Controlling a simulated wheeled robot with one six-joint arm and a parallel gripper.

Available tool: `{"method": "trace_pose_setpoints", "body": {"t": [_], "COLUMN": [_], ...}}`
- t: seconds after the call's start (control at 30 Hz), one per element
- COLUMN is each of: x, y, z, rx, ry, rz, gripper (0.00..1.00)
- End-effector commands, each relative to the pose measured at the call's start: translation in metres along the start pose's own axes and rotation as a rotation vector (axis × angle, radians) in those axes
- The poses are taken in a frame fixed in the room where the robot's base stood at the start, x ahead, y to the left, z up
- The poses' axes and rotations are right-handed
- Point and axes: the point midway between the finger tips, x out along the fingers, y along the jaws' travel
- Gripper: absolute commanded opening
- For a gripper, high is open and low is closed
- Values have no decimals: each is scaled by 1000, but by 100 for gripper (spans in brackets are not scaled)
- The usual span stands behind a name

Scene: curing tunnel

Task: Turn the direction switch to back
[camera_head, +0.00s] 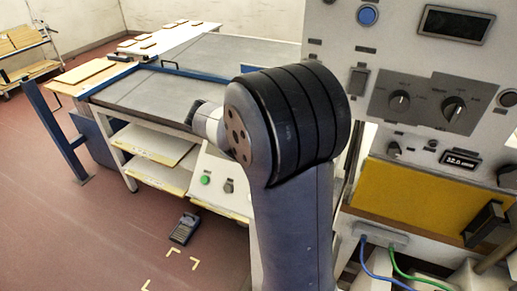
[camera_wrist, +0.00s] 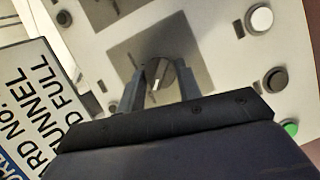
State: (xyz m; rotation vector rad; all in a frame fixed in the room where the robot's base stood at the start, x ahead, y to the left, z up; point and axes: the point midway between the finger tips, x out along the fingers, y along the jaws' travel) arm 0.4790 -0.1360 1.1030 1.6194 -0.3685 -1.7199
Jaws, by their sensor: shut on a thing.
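In the wrist view a dark rotary switch knob (camera_wrist: 158,70) with a pale pointer line sits on a grey square plate on a light panel. I take it to be the direction switch, but I cannot read its labels. My gripper (camera_wrist: 161,84) is shut on this knob, with one finger on each side. The pale pointer line shows at the knob's near side; which marked position it points to cannot be told. In the head view my arm hides the gripper and the knob.
A white button (camera_wrist: 260,19), a black button (camera_wrist: 277,79) and a green button (camera_wrist: 290,128) are right of the knob. A sign (camera_wrist: 40,98) is at left. In the head view, a pedal (camera_head: 184,229) lies on the floor and a tall control panel (camera_head: 340,35) stands at right.

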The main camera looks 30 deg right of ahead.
Motion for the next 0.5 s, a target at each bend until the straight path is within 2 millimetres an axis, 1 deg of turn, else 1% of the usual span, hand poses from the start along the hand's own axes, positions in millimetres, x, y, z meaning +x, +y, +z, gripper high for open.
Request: {"method": "trace_pose_setpoints", "body": {"t": [0.27, 0.3, 0.5], "x": [0, 0, 0], "y": [0, 0, 0], "z": [0, 0, 0], "rx": [-3, -3, -2], "ry": [1, 0, 0], "rz": [0, 0, -1], "gripper": [11, 37, 53]}}
